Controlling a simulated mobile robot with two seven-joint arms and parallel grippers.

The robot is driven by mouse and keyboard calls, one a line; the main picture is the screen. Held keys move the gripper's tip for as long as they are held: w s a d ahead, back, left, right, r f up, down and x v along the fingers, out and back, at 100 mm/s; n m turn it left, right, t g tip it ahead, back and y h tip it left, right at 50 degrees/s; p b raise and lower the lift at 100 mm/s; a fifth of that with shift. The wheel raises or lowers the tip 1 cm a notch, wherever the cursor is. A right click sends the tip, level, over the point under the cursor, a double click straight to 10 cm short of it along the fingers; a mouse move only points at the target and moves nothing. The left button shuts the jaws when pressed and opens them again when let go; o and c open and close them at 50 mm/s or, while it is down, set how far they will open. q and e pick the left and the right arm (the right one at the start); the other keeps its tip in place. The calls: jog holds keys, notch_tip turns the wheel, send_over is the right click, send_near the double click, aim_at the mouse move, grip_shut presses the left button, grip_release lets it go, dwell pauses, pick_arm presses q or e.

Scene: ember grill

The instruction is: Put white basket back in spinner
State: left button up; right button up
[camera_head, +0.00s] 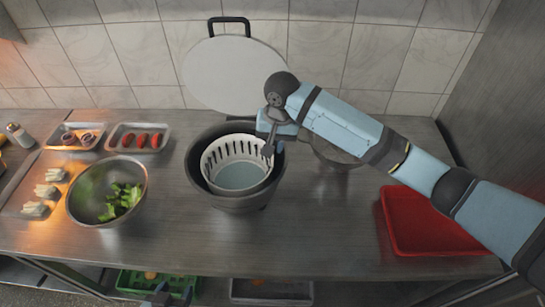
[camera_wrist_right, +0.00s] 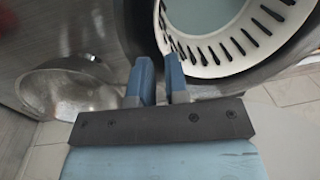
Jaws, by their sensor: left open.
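The white slotted basket (camera_head: 238,150) is inside the dark spinner bowl (camera_head: 245,201), with its upper rim showing. A gap to the bowl wall shows on the front left. My right gripper (camera_head: 268,147) is at the basket's right rim. In the right wrist view its two blue fingers (camera_wrist_right: 159,80) are a small gap apart beside the basket's white rim (camera_wrist_right: 215,62); whether they grip the rim is unclear. My left gripper (camera_head: 168,296) is open and empty at the bottom edge, below the counter front, partly cut off.
A round pale lid (camera_head: 225,72) with a black handle leans on the tiled wall. A metal bowl of greens (camera_head: 84,202) stands left, and another metal bowl (camera_head: 340,155) is behind my right arm. A red tray (camera_head: 425,235) lies right. Counter in front of the spinner is clear.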

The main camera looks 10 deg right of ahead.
jog(key=shift+d+r, duration=0.15)
jog(key=shift+r, duration=2.15)
jog(key=shift+s+f, duration=0.1)
